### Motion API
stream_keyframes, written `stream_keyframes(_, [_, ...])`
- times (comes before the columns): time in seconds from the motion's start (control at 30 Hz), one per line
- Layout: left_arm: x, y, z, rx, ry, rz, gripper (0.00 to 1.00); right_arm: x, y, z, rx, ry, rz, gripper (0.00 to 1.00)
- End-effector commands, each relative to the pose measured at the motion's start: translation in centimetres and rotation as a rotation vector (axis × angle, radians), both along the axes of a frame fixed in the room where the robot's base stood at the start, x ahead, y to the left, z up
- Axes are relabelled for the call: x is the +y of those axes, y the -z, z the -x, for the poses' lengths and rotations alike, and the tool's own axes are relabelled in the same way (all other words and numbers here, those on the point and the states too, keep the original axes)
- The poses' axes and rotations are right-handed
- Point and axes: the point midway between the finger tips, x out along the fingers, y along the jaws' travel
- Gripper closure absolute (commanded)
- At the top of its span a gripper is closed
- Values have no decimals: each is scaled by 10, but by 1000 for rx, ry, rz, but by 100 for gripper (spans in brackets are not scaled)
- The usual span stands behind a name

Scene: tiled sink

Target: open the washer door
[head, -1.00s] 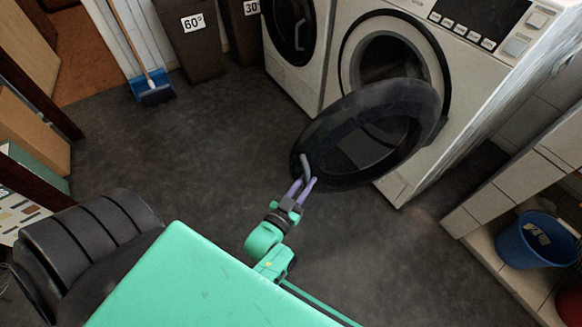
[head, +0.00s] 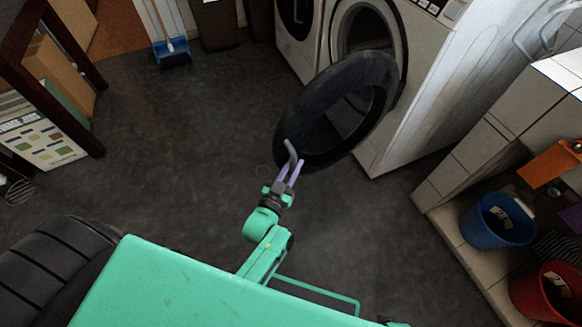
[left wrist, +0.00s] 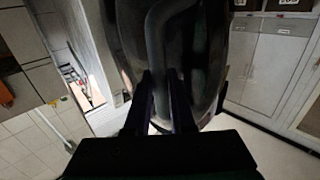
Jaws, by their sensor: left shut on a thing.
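The washer (head: 420,75) is a white front loader at the top right of the head view. Its round black-rimmed door (head: 345,75) stands swung out wide from the round opening. My left gripper (head: 292,170) is shut on the grey door handle (head: 289,150) at the door's lower left edge. In the left wrist view the handle (left wrist: 155,50) runs down between the two dark fingers, with the door's glass behind it. My right gripper is not in view.
A second white machine (head: 305,45) stands left of the washer. A tiled ledge (head: 445,215) with a blue bucket (head: 495,220) and a red bucket (head: 545,290) is at the right. Dark floor (head: 180,140) is clear at the left.

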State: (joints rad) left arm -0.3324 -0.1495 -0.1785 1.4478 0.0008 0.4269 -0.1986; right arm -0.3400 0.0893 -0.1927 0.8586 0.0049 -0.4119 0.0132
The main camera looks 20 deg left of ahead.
Motion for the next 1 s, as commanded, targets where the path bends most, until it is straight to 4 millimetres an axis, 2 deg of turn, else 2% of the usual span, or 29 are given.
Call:
stream_keyframes(0.03, [-4, -6, -3, -14, 5, 2, 100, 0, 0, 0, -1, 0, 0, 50])
stream_keyframes(0.23, [-4, -6, -3, -15, 6, 3, 100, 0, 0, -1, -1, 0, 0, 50])
stream_keyframes(0.27, [-4, -6, -3, -15, 6, 3, 74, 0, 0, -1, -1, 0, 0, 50])
stream_keyframes(0.3, [-4, -6, -3, -15, 6, 3, 59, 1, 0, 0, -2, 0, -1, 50])
stream_keyframes(0.33, [-4, -6, -3, -14, 5, 3, 48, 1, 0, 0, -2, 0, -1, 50])
stream_keyframes(0.8, [-1, -2, 1, -4, 2, 1, 48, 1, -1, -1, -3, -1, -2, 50])
stream_keyframes(0.97, [1, -2, 18, -2, 1, 1, 48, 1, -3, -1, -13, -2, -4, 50])
stream_keyframes(1.0, [2, -2, 26, -1, 2, 2, 48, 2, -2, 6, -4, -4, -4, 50])
